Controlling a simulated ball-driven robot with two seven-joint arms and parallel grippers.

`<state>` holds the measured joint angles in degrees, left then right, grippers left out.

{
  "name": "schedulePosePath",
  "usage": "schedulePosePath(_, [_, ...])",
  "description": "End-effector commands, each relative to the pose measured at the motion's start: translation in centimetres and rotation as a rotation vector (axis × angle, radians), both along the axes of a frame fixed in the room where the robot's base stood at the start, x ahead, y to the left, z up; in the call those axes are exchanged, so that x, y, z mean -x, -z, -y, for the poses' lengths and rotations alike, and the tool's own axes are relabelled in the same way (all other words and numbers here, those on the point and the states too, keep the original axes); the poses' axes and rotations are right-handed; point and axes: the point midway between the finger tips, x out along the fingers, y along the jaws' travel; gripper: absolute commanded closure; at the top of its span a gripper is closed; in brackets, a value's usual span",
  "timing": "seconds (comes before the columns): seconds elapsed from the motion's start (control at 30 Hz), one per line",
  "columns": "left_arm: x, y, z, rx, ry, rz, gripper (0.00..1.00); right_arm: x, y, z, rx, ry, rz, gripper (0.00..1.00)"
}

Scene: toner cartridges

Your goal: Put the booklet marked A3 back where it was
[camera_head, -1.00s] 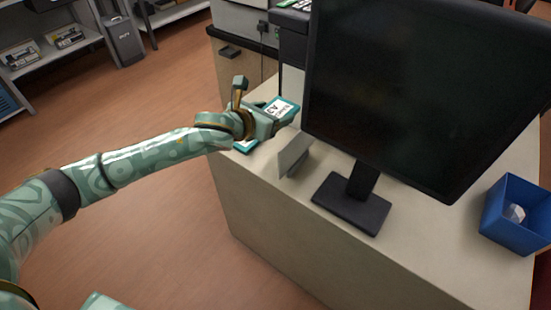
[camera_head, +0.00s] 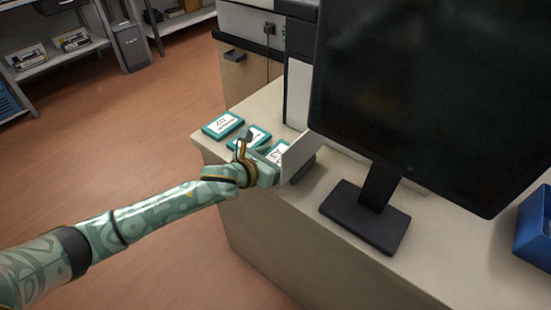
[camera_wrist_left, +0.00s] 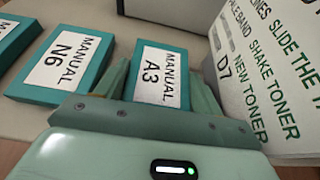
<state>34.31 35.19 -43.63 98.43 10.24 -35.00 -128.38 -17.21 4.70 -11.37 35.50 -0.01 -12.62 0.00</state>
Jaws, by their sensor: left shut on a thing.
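The booklet marked A3 (camera_wrist_left: 160,76), teal with a white label, is between the fingers of my left gripper (camera_wrist_left: 161,88), which is shut on it. In the head view, this booklet (camera_head: 280,149) is at the right end of a row of booklets, low over the desk top or on it; I cannot tell which. The booklet marked N6 (camera_wrist_left: 62,60) lies flat to its left and also shows in the head view (camera_head: 250,136). My left gripper (camera_head: 270,155) partly covers the row. My right gripper is not in view.
A third teal booklet (camera_head: 222,125) lies at the row's left end. A printed card (camera_head: 303,153) stands close right of the gripper; its text shows in the wrist view (camera_wrist_left: 262,75). A monitor (camera_head: 420,90) and a blue bin (camera_head: 535,225) stand farther right on the desk (camera_head: 270,205).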

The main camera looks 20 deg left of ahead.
Motion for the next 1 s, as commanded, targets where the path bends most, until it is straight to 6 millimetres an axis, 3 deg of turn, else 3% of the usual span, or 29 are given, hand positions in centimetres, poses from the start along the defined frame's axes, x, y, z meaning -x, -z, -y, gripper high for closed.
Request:
schedulePosePath(0.17, [0.0,0.2,0.0,-0.001,-0.001,0.0,0.56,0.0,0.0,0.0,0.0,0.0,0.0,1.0])
schedulePosePath(0.2, [0.0,0.2,0.0,-0.001,-0.001,0.0,0.21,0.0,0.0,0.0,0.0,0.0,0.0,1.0])
schedulePosePath(0.23, [0.0,0.2,0.0,-0.001,-0.001,0.0,0.13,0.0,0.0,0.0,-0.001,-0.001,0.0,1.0])
schedulePosePath(0.27, [0.0,0.2,0.0,-0.001,-0.001,0.0,0.1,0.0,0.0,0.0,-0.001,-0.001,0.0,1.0])
schedulePosePath(0.63, [0.6,-0.5,-0.3,-0.001,-0.001,0.0,0.1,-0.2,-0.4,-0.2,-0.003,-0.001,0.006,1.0])
schedulePosePath(1.0, [7.6,-4.0,-2.8,-0.003,0.0,0.002,0.1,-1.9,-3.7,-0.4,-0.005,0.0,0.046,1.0])
